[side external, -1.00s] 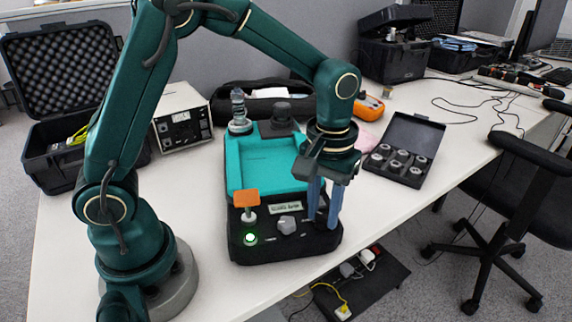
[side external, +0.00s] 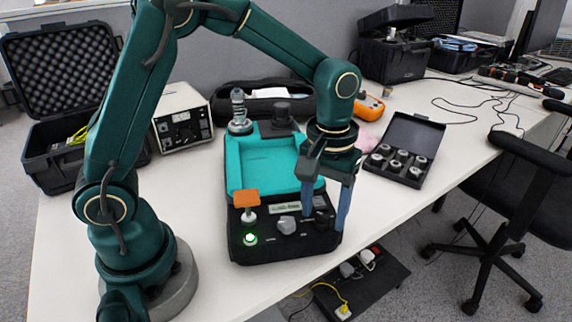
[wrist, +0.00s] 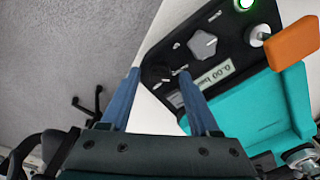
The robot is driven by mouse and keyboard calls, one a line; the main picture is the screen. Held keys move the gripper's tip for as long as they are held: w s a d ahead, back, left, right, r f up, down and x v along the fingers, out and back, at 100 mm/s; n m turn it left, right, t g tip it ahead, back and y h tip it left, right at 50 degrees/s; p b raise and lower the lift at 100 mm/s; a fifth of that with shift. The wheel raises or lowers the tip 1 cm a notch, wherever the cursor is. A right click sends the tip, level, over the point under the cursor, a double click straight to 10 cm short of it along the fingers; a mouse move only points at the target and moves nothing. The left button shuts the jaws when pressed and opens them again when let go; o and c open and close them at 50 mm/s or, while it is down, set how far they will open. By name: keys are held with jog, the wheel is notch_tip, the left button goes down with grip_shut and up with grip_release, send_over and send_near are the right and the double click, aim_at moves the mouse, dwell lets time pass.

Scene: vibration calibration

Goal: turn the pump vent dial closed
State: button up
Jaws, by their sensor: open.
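The pump unit (side external: 238,240) is a black console with a teal tray on top and two dials on its front panel. A black dial (side external: 321,218) sits at the right of the panel, and a grey dial (side external: 287,225) is left of it. The labels are too small to tell which is the vent dial. My gripper (side external: 325,220) points down over the right of the panel, open, with its blue fingers on either side of the black dial. The wrist view also shows the black dial (wrist: 155,76) between the fingertips; contact cannot be told.
An orange flag-like piece (side external: 246,198) stands on the panel's left, above a lit green button (side external: 250,240). A glass fitting (side external: 239,112) rises behind the tray. An open case of weights (side external: 403,150) lies to the right. The table's front edge is close to the unit.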

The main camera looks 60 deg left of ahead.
aim_at(323, 214)
jog(key=shift+r, duration=2.6)
jog(key=s+a+r+t, duration=0.3)
jog(key=s+r+t, duration=0.1)
jog(key=s+r, duration=0.25)
jog(key=s+a+f+m+t, duration=0.1)
jog(key=s+f+m, duration=0.1)
jog(key=s+m, duration=0.2)
jog(key=shift+s+a+f+m+t, duration=0.2)
jog(key=shift+s+f+m+t, duration=0.15)
jog(key=shift+s, duration=0.5)
